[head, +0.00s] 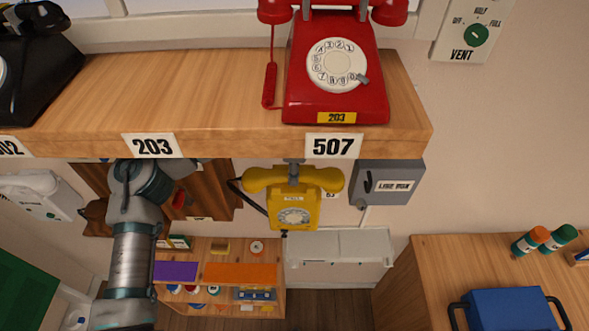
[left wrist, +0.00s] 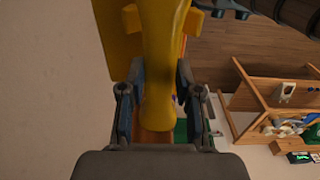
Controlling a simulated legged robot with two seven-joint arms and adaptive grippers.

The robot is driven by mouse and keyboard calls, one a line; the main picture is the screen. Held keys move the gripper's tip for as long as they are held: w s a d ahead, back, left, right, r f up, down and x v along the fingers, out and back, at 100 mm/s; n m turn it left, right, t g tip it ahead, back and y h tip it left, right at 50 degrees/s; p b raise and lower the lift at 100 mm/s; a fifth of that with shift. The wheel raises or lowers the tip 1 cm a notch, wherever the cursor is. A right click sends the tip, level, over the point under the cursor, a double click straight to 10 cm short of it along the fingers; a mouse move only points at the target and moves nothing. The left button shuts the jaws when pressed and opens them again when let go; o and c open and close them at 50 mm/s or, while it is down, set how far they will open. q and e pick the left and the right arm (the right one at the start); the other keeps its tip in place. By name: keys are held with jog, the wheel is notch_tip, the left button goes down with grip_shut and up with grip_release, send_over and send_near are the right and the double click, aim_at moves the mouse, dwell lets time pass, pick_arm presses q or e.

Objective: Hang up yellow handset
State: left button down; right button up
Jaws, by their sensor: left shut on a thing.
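The yellow phone (head: 294,217) is mounted below the shelf's front edge, with a pale dial on its face. The yellow handset (head: 262,181) lies level across its top, at or just above the cradle; I cannot tell whether it is seated. A dark cord hangs from its left end. My left gripper (head: 293,175) comes down from under the shelf onto the handset's middle, its arm partly hidden by the shelf. In the left wrist view, the fingers (left wrist: 159,80) are shut on the handset (left wrist: 158,100), with yellow phone body behind it. My right gripper is not in view.
The wooden shelf (head: 215,92) overhangs the yellow phone and carries a red phone (head: 335,82) and a black phone (head: 35,60). A grey line box (head: 388,183) sits close on the right. A blue case (head: 510,308) stands on the right counter.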

pick_arm(q)
jog(key=shift+a+f, duration=0.2)
jog(key=shift+f, duration=0.05)
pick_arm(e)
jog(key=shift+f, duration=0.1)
pick_arm(q)
jog(key=c, duration=0.7)
grip_release()
jog(key=shift+d+r, duration=0.1)
